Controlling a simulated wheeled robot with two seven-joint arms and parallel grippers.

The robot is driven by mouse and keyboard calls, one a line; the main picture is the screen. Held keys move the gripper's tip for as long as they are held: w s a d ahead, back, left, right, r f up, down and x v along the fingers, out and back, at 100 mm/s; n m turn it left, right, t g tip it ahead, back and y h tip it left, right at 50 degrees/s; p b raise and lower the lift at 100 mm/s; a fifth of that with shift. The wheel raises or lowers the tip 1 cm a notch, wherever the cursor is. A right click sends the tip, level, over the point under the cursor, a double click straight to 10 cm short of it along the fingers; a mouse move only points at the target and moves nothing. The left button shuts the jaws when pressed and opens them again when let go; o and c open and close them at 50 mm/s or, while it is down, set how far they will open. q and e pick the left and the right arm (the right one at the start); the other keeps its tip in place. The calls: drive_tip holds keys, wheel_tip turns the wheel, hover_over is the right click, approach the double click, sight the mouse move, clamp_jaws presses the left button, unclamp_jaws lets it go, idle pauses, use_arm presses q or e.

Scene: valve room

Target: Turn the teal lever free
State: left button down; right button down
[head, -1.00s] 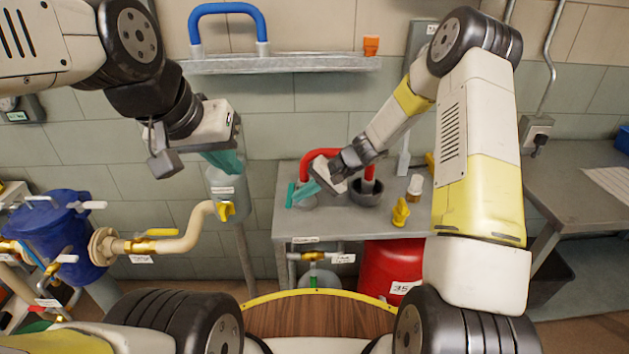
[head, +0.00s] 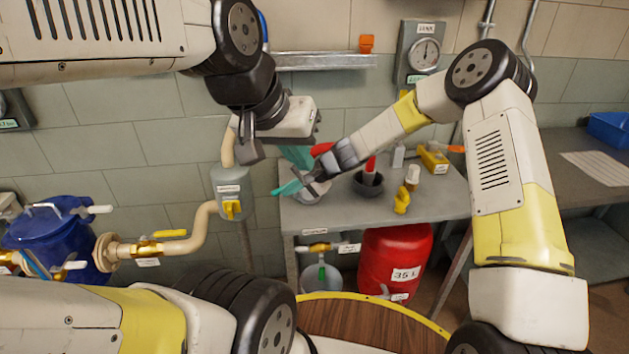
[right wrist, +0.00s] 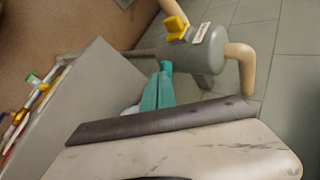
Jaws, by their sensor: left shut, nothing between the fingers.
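No teal lever can be picked out with certainty. A green piece (head: 321,276) hangs below a brass valve (head: 319,247) under the bench front; I cannot tell whether it is the lever. My left gripper (head: 300,157) has teal fingers, is shut and empty, and hangs above the bench's left part. My right gripper (head: 279,191) also has teal fingers; it points left, low over the bench's left edge, below the left one in the picture. In the right wrist view its teal fingers (right wrist: 157,93) lie side by side, with nothing visible between them.
A red curved handle (head: 370,166) stands at a dark bowl (head: 368,187) on the grey bench (head: 440,195). A grey canister (head: 231,187) with a yellow handle is left of the bench. A red drum (head: 395,258) stands beneath. A cream pipe (head: 195,232) runs left.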

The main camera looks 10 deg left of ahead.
drive_tip(key=shift+w+a, duration=0.1)
drive_tip(key=shift+a, duration=1.2)
drive_tip(key=shift+w+a, duration=0.35)
drive_tip(key=shift+a, duration=0.2)
drive_tip(key=shift+w+a, duration=0.3)
drive_tip(key=shift+a, duration=0.25)
drive_tip(key=shift+w+a, duration=0.1)
